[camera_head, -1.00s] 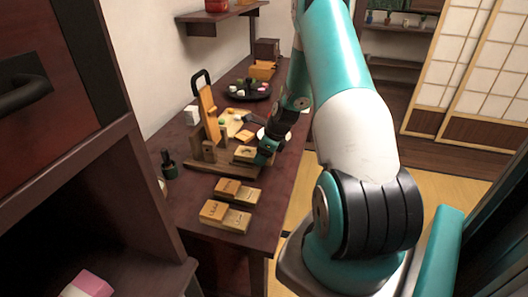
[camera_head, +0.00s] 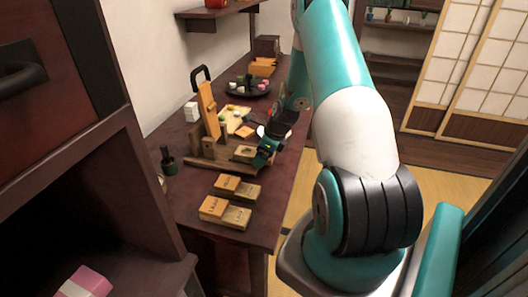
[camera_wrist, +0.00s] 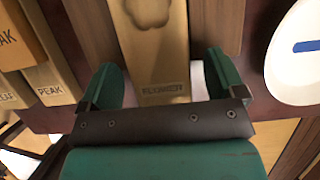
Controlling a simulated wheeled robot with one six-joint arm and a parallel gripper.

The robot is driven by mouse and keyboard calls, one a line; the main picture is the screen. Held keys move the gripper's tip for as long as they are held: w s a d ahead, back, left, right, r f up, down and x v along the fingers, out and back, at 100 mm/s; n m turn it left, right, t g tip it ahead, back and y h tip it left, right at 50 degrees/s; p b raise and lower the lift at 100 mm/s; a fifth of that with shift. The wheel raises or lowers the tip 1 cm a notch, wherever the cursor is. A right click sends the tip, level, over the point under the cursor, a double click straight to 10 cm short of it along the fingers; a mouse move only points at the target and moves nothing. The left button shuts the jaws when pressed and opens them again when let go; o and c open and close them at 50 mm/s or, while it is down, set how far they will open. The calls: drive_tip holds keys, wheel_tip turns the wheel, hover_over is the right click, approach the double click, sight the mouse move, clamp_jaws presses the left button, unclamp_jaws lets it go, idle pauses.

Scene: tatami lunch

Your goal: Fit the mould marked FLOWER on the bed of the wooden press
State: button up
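The mould marked FLOWER (camera_wrist: 155,45) is a pale wooden block with a flower-shaped hollow; its blurred label faces me in the wrist view. It lies between darker wooden strips of the press, apparently on its bed, but I cannot tell whether it is fully seated. In the head view, the mould (camera_head: 244,152) is at the right end of the wooden press (camera_head: 207,150), whose lever stands raised. My gripper (camera_wrist: 162,75) is open, with one finger on each side of the mould's near end and a gap at both sides. My gripper also shows in the head view (camera_head: 262,156).
Two more two-part wooden moulds (camera_head: 237,187) (camera_head: 225,212) lie at the table's near end; one in the wrist view is marked PEAK (camera_wrist: 48,85). A dark green bottle (camera_head: 168,161) stands left of the press. A white dish (camera_wrist: 300,55) is right of my gripper.

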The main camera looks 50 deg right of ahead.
drive_tip(key=shift+s+d+r, duration=0.1)
drive_tip(key=shift+r, duration=0.15)
drive_tip(key=v, duration=1.7)
drive_tip(key=shift+p, duration=0.35)
drive_tip(key=shift+s+f, duration=0.1)
